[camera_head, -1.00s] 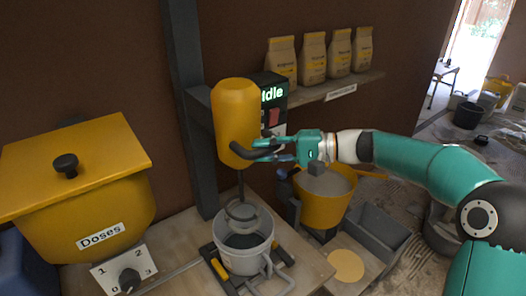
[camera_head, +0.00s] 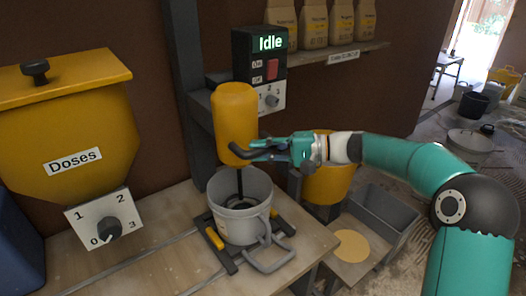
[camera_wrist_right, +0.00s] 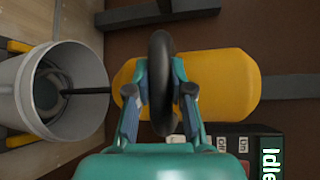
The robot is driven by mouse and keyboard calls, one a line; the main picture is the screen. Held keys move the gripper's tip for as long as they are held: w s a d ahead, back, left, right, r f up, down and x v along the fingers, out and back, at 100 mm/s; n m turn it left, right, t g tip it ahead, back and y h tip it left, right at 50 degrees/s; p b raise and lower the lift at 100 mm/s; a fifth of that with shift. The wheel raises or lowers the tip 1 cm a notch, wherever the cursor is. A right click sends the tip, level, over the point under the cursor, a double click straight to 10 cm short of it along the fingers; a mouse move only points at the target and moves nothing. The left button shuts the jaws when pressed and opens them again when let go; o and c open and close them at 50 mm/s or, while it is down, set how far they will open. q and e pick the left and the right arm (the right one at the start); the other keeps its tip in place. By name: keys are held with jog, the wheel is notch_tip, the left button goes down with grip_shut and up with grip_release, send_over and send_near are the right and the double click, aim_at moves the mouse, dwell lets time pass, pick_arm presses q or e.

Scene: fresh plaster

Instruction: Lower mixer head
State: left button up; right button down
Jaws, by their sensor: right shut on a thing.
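The mixer head (camera_head: 235,112) is a yellow rounded cylinder on a dark upright column. Its black handle (camera_head: 238,152) sticks out at its lower front. My right gripper (camera_head: 262,151) is shut on this handle; the wrist view shows the dark handle (camera_wrist_right: 162,60) between the fingers, with the yellow head (camera_wrist_right: 220,82) behind. A thin dark shaft (camera_head: 240,182) runs down from the head into the grey bucket (camera_head: 240,222). The paddle shows inside the bucket in the wrist view (camera_wrist_right: 50,90). My left gripper is not in view.
A control box (camera_head: 260,55) behind the head reads "Idle" and has a red switch and a dial. A yellow "Doses" hopper (camera_head: 70,130) with a dial stands left. A yellow bucket (camera_head: 325,180) and grey trough (camera_head: 385,220) are right, below a shelf with bags (camera_head: 340,58).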

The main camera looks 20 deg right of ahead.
jog(key=shift+f, duration=0.5)
jog(key=c, duration=1.2)
grip_release()
jog(key=shift+o, duration=0.9)
jog(key=shift+r, duration=0.1)
jog(key=shift+d, duration=0.1)
jog(key=shift+s+d+r, duration=0.1)
jog(key=shift+s+d, duration=0.05)
jog(key=shift+d, duration=0.1)
jog(key=v, duration=1.1)
